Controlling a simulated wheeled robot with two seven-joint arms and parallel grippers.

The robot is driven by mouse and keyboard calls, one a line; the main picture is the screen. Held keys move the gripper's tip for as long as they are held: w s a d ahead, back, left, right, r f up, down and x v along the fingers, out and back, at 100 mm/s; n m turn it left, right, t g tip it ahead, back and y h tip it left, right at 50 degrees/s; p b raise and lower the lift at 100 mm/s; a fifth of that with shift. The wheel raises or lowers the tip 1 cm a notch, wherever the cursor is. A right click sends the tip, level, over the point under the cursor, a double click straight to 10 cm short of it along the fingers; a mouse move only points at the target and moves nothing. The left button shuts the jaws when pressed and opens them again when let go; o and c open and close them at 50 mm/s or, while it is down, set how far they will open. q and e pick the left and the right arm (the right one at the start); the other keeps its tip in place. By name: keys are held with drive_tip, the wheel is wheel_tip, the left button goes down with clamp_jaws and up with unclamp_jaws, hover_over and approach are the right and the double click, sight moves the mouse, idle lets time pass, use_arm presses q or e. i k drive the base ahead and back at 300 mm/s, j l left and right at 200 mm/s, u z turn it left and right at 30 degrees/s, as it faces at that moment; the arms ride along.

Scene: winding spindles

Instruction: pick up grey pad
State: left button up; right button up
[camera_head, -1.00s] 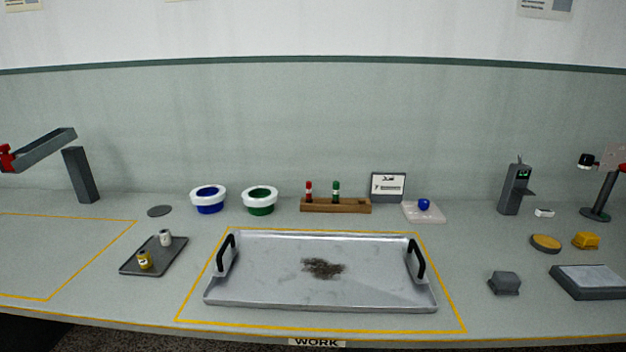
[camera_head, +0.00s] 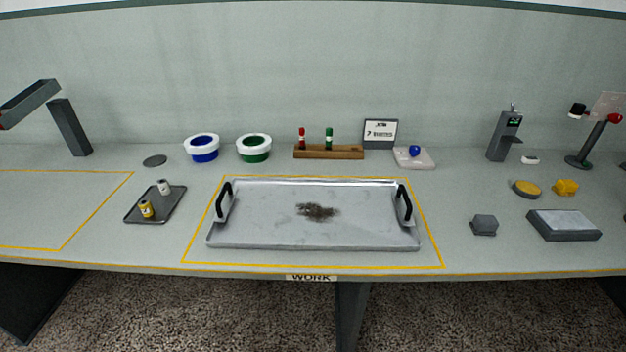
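A small dark grey block with a faceted top (camera_head: 484,225) sits on the bench right of the large metal tray. It looks most like the grey pad, though I cannot be certain. A flat grey disc (camera_head: 154,161) lies at the back left. A low dark grey box with a lighter top (camera_head: 563,225) lies at the right. Neither of my grippers is in view, and nothing visible touches the small grey block.
The metal tray (camera_head: 250,230) with two black handles and a dark smudge lies inside a yellow outline. A yellow block (camera_head: 566,187) and a yellow round pad (camera_head: 526,188) sit behind the grey block. A small tray (camera_head: 170,212) with two spools stands left. Bench around the grey block is clear.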

sight(483, 225)
drive_tip(key=z, duration=1.25)
